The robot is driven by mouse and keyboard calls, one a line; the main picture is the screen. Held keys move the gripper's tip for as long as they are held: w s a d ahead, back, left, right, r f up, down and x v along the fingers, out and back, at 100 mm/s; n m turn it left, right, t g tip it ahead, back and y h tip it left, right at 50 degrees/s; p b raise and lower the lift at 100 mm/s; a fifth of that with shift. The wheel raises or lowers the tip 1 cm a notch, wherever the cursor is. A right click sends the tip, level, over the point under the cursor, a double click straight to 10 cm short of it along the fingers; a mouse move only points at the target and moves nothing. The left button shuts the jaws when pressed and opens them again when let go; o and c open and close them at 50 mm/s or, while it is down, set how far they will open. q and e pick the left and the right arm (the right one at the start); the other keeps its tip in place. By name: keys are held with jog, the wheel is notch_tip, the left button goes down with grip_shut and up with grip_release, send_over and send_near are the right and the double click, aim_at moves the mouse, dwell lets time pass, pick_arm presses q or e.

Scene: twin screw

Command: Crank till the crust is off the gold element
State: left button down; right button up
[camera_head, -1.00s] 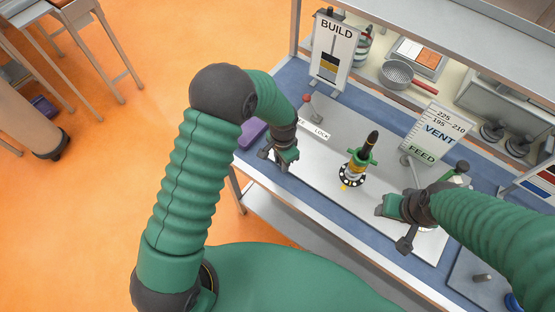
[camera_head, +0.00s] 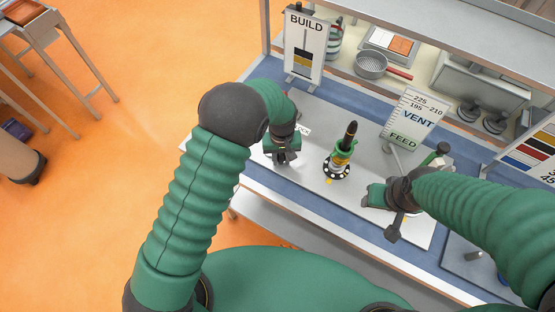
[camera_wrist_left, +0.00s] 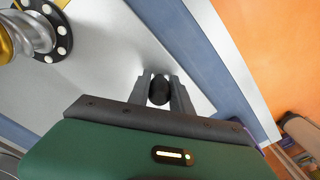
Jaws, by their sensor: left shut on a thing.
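The upright assembly (camera_head: 340,158) stands on the pale plate, with a black tip, a green collar, a gold band and a black flange with white dots. Its gold part (camera_wrist_left: 6,42) and dotted flange (camera_wrist_left: 55,32) show at the upper left of the left wrist view. My left gripper (camera_head: 283,157) is left of the assembly and apart from it. In the left wrist view its fingers (camera_wrist_left: 160,92) are shut on a black knob (camera_wrist_left: 159,89). My right gripper (camera_head: 372,196) is right of the assembly, low over the plate; its fingertips are unclear. No crust can be made out.
A green-topped post (camera_head: 440,150) is near my right arm. The plate's front middle is clear.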

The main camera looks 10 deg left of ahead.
pick_arm(q)
jog(key=n, duration=0.1)
jog(key=w+n, duration=0.1)
jog(key=shift+w+d+r+n, duration=0.1)
jog(key=shift+w+d+n, duration=0.15)
jog(key=shift+d+n, duration=0.1)
jog(key=shift+w+d+n, duration=0.2)
jog(key=shift+w+n, duration=0.35)
jog(key=shift+n, duration=0.7)
jog(key=c, duration=1.2)
grip_release()
jog(key=shift+s, duration=0.1)
jog(key=shift+o, duration=0.2)
notch_tip(320, 180, up, 17)
jog(key=b, duration=0.2)
jog(key=shift+f+b, duration=0.2)
jog(key=shift+b, duration=0.1)
